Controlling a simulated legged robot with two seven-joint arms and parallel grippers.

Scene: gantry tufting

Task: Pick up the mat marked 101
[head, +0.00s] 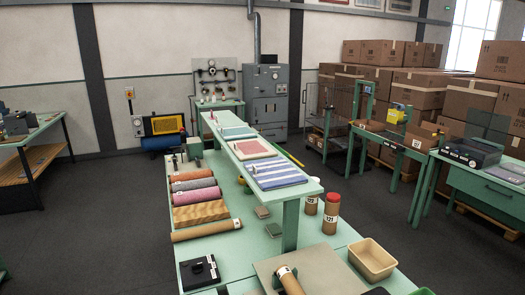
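Rolled mats lie on the lower bench to the left: an orange roll (190,174), a pink roll (193,184), a mauve roll (195,197) and a wider brown patterned one (201,214). I cannot read the mark 101 on any of them; the tags are too small. Neither of my grippers shows.
A tan bin (372,260), a black box (199,272) and a lying tube (288,280) are at the front.

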